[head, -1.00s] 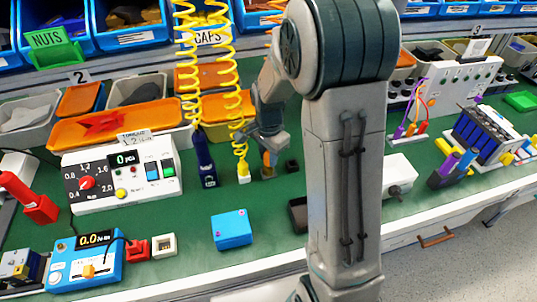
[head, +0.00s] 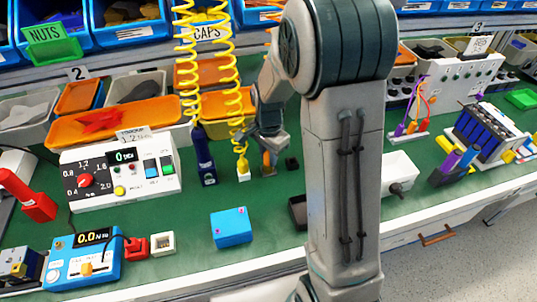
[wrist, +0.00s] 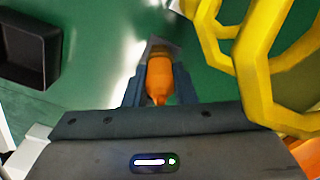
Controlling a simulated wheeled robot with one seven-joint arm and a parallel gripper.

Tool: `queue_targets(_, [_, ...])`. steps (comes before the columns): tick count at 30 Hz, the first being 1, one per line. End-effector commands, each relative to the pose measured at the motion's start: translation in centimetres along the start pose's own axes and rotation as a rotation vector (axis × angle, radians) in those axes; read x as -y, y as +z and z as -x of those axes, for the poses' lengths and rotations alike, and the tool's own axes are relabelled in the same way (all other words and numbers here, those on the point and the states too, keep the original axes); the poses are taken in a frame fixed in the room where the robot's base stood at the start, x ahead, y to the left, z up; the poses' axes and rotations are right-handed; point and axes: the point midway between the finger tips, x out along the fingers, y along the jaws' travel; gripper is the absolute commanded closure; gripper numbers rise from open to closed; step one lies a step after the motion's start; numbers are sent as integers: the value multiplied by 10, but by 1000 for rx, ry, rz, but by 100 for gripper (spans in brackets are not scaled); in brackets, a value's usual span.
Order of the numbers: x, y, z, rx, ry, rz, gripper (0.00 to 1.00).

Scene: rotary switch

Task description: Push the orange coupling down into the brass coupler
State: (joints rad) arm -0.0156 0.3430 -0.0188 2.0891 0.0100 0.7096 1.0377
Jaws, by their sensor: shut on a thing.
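The orange coupling (wrist: 159,76) is between the two fingers of my gripper (wrist: 155,92) in the wrist view, its narrow end toward the palm. In the head view my gripper (head: 268,158) is low over the green bench, with a little of the orange coupling (head: 266,160) showing. A small brownish piece, perhaps the brass coupler (head: 268,172), shows just under it. The fingers hide much of this joint, and I cannot tell how deep the coupling sits in it.
A yellow coiled hose (head: 239,120) hangs close left of my gripper, and its coils (wrist: 255,60) loom large at the right of the wrist view. A dark blue tool (head: 206,165) hangs further left. A blue box (head: 231,227) and dark tray (head: 298,211) stand nearer the front.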

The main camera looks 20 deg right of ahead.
Motion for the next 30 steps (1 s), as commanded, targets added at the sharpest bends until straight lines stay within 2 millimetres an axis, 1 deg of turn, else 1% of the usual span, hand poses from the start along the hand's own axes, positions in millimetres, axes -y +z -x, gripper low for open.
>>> queue_targets(3, [0, 0, -4, 0, 0, 0, 99])
queue_targets(4, [0, 0, -2, 0, 0, 0, 68])
queue_targets(6, [0, 0, -2, 0, 0, 0, 51])
queue_targets(14, [0, 0, -2, 0, 0, 0, 51])
queue_targets(17, [0, 0, 3, -1, -2, 0, 51])
queue_targets(20, [1, 0, 16, -3, -4, 0, 51])
queue_targets(23, [1, 0, 36, -3, -5, 1, 51])
queue_targets(30, [1, 0, 92, -3, -5, 1, 51])
